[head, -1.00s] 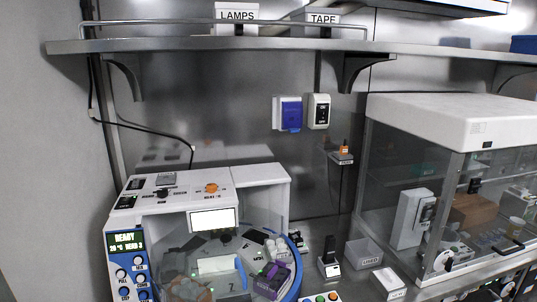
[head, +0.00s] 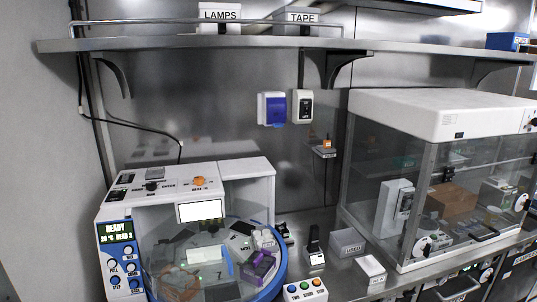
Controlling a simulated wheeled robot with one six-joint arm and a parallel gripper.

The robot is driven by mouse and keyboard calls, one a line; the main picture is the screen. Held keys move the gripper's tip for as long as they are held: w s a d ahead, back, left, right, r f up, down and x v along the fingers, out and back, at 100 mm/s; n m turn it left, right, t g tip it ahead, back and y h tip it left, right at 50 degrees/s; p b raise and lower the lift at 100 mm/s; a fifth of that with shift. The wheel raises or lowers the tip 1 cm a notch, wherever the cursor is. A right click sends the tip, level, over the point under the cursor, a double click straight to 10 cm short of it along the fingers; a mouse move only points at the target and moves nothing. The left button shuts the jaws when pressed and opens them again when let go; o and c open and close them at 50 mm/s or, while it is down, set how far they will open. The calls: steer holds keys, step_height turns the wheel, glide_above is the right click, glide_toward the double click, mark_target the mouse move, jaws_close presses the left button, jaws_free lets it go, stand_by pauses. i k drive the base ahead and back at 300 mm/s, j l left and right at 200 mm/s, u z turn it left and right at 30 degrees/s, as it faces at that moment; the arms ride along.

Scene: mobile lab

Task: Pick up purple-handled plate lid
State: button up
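A purple object (head: 260,265), which looks like the purple-handled plate lid, sits at the right side of the round blue-rimmed tray (head: 281,268) in the white instrument (head: 255,180). It is small and partly covered by the clear front, so I cannot make out its exact shape. Grey, white and brownish items lie beside it on the tray. My gripper is not in view.
A clear-walled cabinet with a white top (head: 440,112) stands at the right. A shelf (head: 230,45) runs above.

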mark_target(260, 263)
steer(key=k+l, duration=0.15)
steer(key=k, duration=0.75)
steer(key=j+z, duration=0.05)
steer(key=j, duration=0.05)
